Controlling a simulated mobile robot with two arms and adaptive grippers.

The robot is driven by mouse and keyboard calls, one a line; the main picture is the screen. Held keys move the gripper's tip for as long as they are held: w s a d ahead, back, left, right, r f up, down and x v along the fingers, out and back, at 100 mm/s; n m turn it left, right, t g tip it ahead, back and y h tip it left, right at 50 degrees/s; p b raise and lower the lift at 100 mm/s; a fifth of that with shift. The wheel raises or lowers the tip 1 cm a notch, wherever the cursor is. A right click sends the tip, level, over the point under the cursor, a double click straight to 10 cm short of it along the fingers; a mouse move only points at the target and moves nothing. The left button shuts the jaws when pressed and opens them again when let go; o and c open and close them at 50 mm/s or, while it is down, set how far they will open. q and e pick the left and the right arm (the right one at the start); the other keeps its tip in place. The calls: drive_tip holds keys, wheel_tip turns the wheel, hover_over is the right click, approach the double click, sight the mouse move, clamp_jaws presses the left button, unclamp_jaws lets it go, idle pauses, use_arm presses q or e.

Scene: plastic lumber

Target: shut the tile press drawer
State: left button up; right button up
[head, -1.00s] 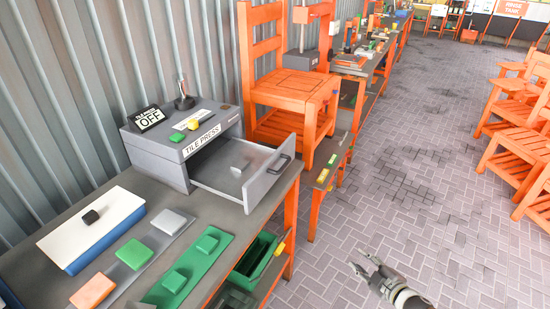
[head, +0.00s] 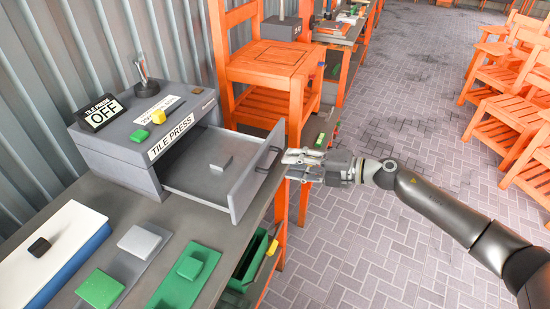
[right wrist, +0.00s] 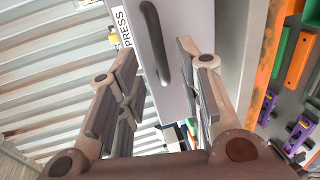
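The grey tile press (head: 150,135) stands on the bench against the corrugated wall, with an OFF sign on top. Its drawer (head: 243,190) is pulled out toward the right, and a small grey tile (head: 221,163) lies inside. The drawer front carries a dark handle (head: 268,159). My right gripper (head: 290,156) is just right of the handle, pointing at it. In the right wrist view the fingers (right wrist: 163,85) are spread apart, with the drawer front and its handle (right wrist: 154,42) seen between and beyond them. Contact cannot be told. My left gripper is out of view.
Green and grey tiles (head: 145,240) and a white-and-blue box (head: 55,250) lie on the bench (head: 150,285) in front of the press. Green bins (head: 250,260) sit below the bench edge.

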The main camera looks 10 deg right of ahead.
sight(276, 160)
drive_tip(key=x, duration=0.5)
drive_tip(key=shift+w+a+f+p, duration=0.1)
drive_tip(key=shift+w+a+p, duration=0.15)
drive_tip(key=shift+p, duration=0.15)
drive_tip(key=c, duration=0.4)
clamp_jaws()
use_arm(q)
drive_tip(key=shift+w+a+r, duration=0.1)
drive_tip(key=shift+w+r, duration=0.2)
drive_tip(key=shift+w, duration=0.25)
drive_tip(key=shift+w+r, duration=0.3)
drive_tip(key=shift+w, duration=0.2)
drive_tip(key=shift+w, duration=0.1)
